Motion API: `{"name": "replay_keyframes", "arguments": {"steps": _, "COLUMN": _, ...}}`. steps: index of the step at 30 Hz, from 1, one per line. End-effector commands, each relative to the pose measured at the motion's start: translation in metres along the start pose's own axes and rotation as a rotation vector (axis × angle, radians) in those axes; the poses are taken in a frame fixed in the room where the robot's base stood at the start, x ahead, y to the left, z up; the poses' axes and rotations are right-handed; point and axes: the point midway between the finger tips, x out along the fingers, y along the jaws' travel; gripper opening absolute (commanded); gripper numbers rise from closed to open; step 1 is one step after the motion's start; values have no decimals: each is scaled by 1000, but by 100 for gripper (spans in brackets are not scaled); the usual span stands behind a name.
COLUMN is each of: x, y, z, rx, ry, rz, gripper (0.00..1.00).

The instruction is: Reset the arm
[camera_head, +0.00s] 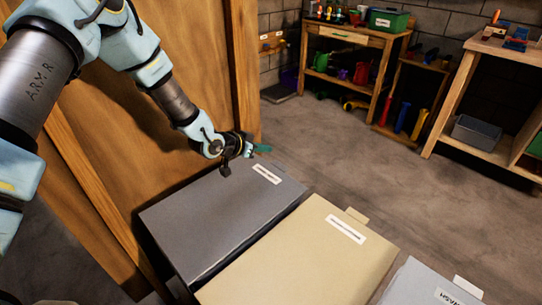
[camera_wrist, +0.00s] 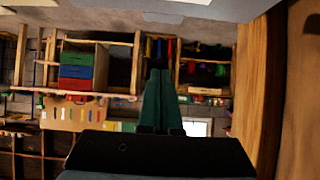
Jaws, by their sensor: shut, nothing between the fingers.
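My arm reaches in from the upper left in the head view. My gripper (camera_head: 262,148) is over the far edge of the grey lidded bin (camera_head: 215,218), close to the wooden panel. In the wrist view its green fingers (camera_wrist: 160,88) lie side by side, shut with nothing between them. I cannot tell whether the fingertips touch the lid.
A beige bin (camera_head: 290,265) and a light grey bin (camera_head: 415,290) stand to the right of the grey bin. A wooden panel (camera_head: 150,120) rises at the left. Workbenches with tools (camera_head: 350,40) line the back wall. The floor (camera_head: 380,190) between is clear.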

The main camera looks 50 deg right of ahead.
Motion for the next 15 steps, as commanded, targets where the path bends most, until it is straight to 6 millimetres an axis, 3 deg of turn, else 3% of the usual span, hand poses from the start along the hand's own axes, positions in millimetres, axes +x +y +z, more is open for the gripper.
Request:
{"name": "replay_keyframes", "arguments": {"steps": 6, "x": -18, "y": -1, "z": -5, "rx": 0, "ry": 1, "rz": -1, "gripper": 0}}
{"name": "replay_keyframes", "arguments": {"steps": 15, "x": -22, "y": -3, "z": -5, "rx": -2, "ry": -2, "rz": -5, "gripper": 0}}
